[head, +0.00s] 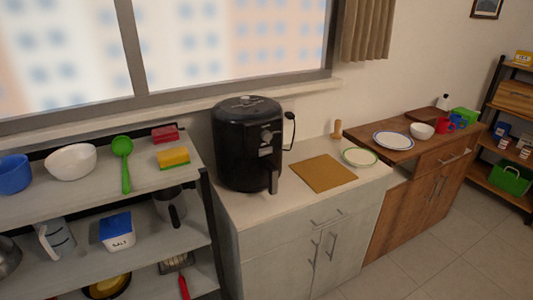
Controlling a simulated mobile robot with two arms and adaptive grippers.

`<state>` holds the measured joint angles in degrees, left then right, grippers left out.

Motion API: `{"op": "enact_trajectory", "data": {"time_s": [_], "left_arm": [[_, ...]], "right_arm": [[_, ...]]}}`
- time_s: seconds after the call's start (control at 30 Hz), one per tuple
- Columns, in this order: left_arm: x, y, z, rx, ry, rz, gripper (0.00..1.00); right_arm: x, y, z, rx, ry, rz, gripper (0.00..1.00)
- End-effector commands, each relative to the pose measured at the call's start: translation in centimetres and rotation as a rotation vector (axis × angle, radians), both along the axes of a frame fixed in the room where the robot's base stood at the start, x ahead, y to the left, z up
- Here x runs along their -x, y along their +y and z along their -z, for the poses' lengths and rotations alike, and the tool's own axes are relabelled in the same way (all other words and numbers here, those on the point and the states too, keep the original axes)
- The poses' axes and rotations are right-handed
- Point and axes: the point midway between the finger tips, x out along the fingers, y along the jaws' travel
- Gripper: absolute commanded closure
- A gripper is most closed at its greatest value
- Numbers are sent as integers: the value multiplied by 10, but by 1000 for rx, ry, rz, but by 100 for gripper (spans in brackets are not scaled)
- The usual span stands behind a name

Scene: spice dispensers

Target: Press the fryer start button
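A black air fryer (247,143) stands upright on the light countertop in the middle of the head view. Its front faces right, with a control panel (267,142) of small knobs or buttons above a protruding basket handle (273,181). The start button is too small to tell apart from the other controls. The basket looks closed. Neither of my grippers shows in this view.
A cutting board (323,173) and a green-rimmed plate (360,157) lie right of the fryer on the grey cabinet. A grey shelf (70,215) with bowls, a green ladle (123,160) and sponges stands at left. Tiled floor (430,245) is open at lower right.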

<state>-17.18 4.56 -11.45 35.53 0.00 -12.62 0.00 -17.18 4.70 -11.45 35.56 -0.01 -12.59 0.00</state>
Motion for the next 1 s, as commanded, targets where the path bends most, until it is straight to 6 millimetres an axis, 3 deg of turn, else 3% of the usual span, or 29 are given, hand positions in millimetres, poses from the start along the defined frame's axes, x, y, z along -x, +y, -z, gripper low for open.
{"op": "enact_trajectory", "data": {"time_s": [0.03,0.3,0.37,1.0], "left_arm": [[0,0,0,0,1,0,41],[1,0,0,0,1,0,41],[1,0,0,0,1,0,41],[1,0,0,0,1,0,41]], "right_arm": [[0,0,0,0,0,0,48],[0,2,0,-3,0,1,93],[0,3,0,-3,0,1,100],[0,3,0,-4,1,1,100]]}}
